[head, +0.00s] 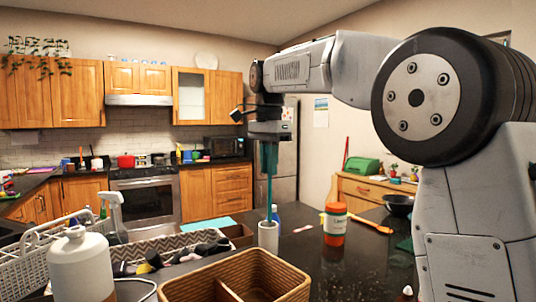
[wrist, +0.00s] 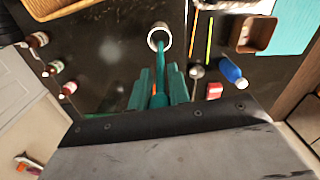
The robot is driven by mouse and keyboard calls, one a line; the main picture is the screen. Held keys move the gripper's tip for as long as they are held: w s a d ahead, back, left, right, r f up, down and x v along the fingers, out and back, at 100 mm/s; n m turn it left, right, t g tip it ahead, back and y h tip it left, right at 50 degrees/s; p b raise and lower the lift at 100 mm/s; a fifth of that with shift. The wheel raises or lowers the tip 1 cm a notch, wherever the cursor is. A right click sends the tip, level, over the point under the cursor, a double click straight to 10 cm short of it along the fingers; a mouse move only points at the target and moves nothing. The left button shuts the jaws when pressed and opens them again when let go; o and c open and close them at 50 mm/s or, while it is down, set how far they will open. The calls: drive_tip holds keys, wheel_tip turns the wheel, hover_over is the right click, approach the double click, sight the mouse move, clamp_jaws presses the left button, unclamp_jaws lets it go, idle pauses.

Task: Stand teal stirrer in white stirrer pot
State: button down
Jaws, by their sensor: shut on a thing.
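My gripper (head: 269,160) has teal fingers and points down above the dark counter. It is shut on the teal stirrer (head: 269,195), which hangs upright below it. In the wrist view the stirrer (wrist: 160,68) runs from between the fingers (wrist: 158,92) toward the pot's near rim. The white stirrer pot (head: 268,238) stands upright on the counter right under the stirrer, and it shows as a round white rim (wrist: 159,31) in the wrist view. The stirrer's lower end meets the pot's mouth in the head view; I cannot tell whether it is inside the rim.
A blue bottle (head: 275,214) stands close behind the pot; an orange bottle (head: 335,224) stands to its right. A brown divided basket (head: 238,278) is in front, with a white jug (head: 82,266) at left. A dark bowl (head: 398,205) stands at right.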

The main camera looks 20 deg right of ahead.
drive_tip(key=shift+f, duration=2.55)
drive_tip(key=c, duration=1.2)
unclamp_jaws()
drive_tip(key=shift+c, duration=0.2)
wheel_tip(320, 180, up, 8)
drive_tip(key=shift+f, duration=0.15)
